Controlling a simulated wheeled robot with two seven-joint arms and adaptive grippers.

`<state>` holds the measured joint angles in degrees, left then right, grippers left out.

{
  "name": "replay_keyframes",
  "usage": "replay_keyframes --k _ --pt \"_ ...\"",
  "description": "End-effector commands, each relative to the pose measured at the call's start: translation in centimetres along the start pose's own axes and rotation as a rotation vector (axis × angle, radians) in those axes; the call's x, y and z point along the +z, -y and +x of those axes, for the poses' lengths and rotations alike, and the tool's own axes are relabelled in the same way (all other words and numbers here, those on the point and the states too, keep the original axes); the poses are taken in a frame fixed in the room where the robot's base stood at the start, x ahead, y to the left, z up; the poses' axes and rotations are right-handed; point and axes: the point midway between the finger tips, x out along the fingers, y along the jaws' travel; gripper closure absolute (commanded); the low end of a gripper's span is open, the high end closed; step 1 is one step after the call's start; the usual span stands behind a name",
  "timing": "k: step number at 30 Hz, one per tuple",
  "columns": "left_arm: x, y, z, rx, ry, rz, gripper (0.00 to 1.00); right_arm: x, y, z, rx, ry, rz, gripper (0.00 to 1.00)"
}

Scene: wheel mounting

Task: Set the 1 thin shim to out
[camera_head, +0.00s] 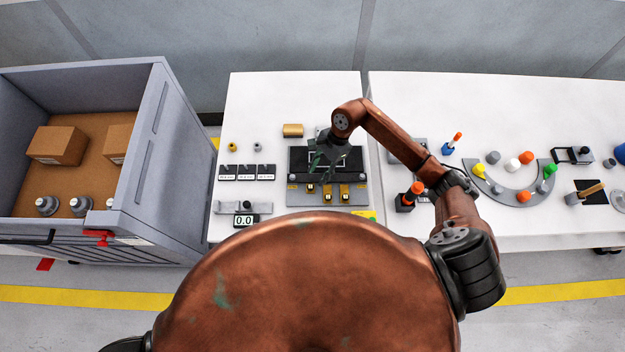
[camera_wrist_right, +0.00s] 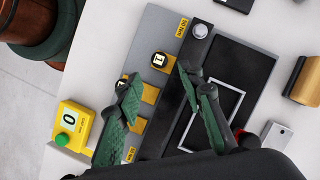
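The grey and black fixture (camera_head: 327,160) sits on the white table and also shows in the wrist view (camera_wrist_right: 243,80). In the wrist view one gold tab (camera_wrist_right: 152,94) has a round numbered label. Another tab is partly hidden by a finger; I cannot surely tell which is the thin one. My right gripper (camera_head: 325,157) is over the fixture, its green-padded fingers apart and empty (camera_wrist_right: 158,95). My left gripper is not seen.
A yellow box with a green button (camera_wrist_right: 68,130) stands beside the fixture. A gold block (camera_head: 292,130) lies behind it. A display reading 0.0 (camera_head: 244,221) is front left. An orange-topped holder (camera_head: 409,198) stands right. A grey crate with boxes (camera_head: 165,150) is far left.

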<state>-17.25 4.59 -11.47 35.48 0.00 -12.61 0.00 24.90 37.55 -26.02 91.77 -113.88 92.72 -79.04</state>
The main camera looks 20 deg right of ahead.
Motion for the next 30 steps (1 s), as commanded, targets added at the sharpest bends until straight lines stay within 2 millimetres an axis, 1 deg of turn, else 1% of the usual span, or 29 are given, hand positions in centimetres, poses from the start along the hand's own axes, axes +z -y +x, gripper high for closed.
replay_keyframes --k 1,6,9,12,21,30 --pt "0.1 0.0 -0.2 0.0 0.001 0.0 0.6 0.2 -0.1 0.9 0.002 0.006 0.002 0.65" --pt "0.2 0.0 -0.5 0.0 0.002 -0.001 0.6 0.2 0.0 3.5 -0.001 0.006 0.002 0.65" --pt "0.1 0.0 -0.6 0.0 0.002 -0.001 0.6 0.2 0.0 4.5 -0.001 0.005 0.002 0.65" --pt "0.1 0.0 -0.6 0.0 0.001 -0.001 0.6 0.2 0.1 5.2 -0.001 0.004 -0.001 0.65" --pt "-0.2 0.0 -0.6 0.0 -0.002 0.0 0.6 0.2 0.1 5.4 -0.001 0.004 -0.003 0.65" --pt "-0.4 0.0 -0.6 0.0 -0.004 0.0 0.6 0.2 0.1 5.4 -0.001 0.004 -0.002 0.85"
